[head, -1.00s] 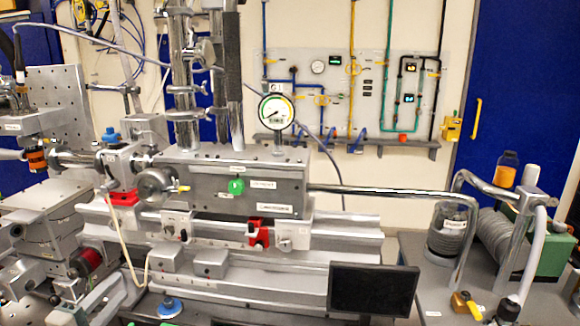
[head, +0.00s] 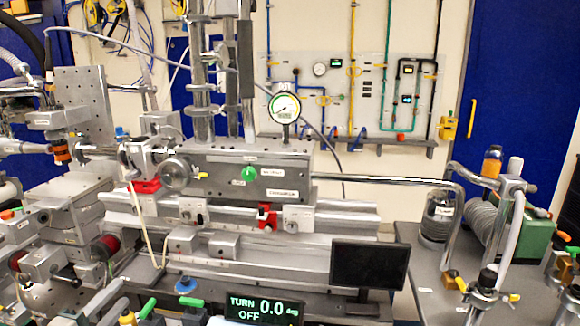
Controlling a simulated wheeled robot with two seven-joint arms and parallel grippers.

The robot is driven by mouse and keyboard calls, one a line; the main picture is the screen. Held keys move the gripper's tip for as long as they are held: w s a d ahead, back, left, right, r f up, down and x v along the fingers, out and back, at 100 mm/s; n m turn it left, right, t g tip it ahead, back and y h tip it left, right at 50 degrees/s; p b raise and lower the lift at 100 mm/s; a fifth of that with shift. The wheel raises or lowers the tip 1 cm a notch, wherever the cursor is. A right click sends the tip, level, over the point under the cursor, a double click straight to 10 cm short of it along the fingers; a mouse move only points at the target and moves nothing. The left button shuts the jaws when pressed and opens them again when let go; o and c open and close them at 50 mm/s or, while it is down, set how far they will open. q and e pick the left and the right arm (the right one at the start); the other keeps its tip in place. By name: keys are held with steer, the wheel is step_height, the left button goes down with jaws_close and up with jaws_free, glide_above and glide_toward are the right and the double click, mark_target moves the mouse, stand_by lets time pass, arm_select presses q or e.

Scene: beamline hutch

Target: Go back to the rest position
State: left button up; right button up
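I cannot make out a clear pair of fingertips of my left gripper among the crowded grey parts at the lower left of the head view. Whether it is open or shut does not show. My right gripper is not seen in the head view. No object is seen held by a gripper.
A grey instrument bench (head: 340,218) with a round dial gauge (head: 285,108) fills the middle. A dark monitor (head: 368,265) and a display (head: 262,308) reading "TURN 0.0 deg OFF" stand in front. A side table (head: 425,285) with a pump (head: 522,235) is at right. A blue door (head: 515,90) stands behind.

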arm_select(q)
steer(key=s+d+f+n+g+y, duration=0.2)
steer(key=s+d+f+n+g, duration=0.15)
steer(key=s+f+n, duration=0.4)
steer(key=s+d+f+n+g+y, duration=0.2)
steer(key=s+d+f+n+g, duration=0.15)
steer(key=s+f, duration=0.7)
steer(key=s+d+f+n+g+h, duration=0.1)
steer(key=s+d+f+n+g, duration=0.25)
steer(key=s+d+f, duration=0.35)
steer(key=s+d+f+n+g+h, duration=0.1)
steer(key=s+d+f+n+g, duration=0.25)
steer(key=s, duration=0.65)
step_height(320, 180, down, 25)
steer(key=w+d+m, duration=0.1)
steer(key=w+d, duration=0.1)
steer(key=s+a+f, duration=0.1)
steer(key=s+f, duration=1.2)
steer(key=f, duration=0.5)
steer(key=shift+s+a+f+m, duration=0.2)
steer(key=shift+a+m, duration=0.1)
steer(key=shift+a, duration=0.1)
